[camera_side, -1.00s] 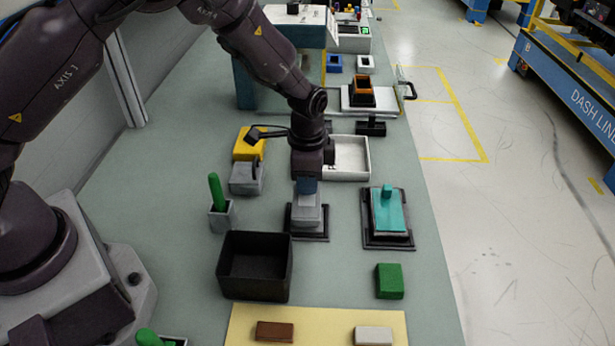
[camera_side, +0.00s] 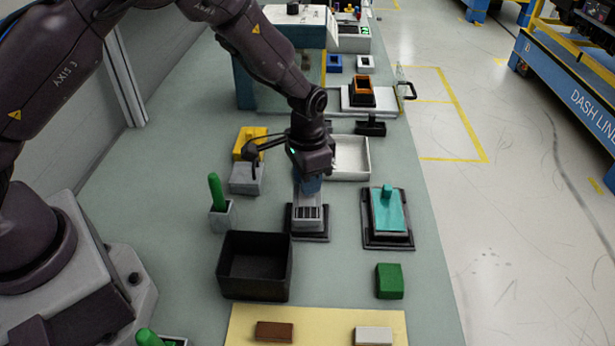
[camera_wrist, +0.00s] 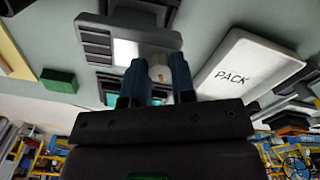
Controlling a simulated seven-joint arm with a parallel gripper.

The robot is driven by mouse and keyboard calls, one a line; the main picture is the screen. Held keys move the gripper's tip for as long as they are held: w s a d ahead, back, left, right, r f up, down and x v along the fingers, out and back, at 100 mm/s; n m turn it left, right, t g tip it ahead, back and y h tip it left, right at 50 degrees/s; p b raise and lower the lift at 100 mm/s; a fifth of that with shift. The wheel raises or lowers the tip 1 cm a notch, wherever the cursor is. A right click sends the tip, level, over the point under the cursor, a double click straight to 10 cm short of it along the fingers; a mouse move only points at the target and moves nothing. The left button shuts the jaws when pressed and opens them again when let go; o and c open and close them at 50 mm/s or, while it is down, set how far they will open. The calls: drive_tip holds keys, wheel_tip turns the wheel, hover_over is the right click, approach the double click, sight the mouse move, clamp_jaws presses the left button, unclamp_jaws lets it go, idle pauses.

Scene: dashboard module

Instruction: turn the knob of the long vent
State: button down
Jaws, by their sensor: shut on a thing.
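The long vent (camera_side: 309,213) is a light grey slatted block on a black base, in the middle of the bench in the side view. In the wrist view the vent (camera_wrist: 97,45) lies at the upper left, with several slats. My gripper (camera_side: 307,187) is above the vent's far end. In the wrist view its two blue fingers (camera_wrist: 159,66) are closed around a small pale knob (camera_wrist: 159,60). In the side view the fingers and arm hide the knob.
A black bin (camera_side: 254,290) stands just in front and left of the vent. A teal-topped block (camera_side: 390,212) on a dark base is to the right. The white PACK tray (camera_side: 350,158) lies behind. A green block (camera_side: 389,281) is at the front right.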

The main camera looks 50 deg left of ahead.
drive_tip(key=n, duration=1.2)
drive_tip(key=shift+n, duration=0.3)
idle(0.4)
drive_tip(key=c, duration=0.9)
unclamp_jaws()
wheel_tip(320, 180, up, 13)
drive_tip(key=shift+f, duration=0.1)
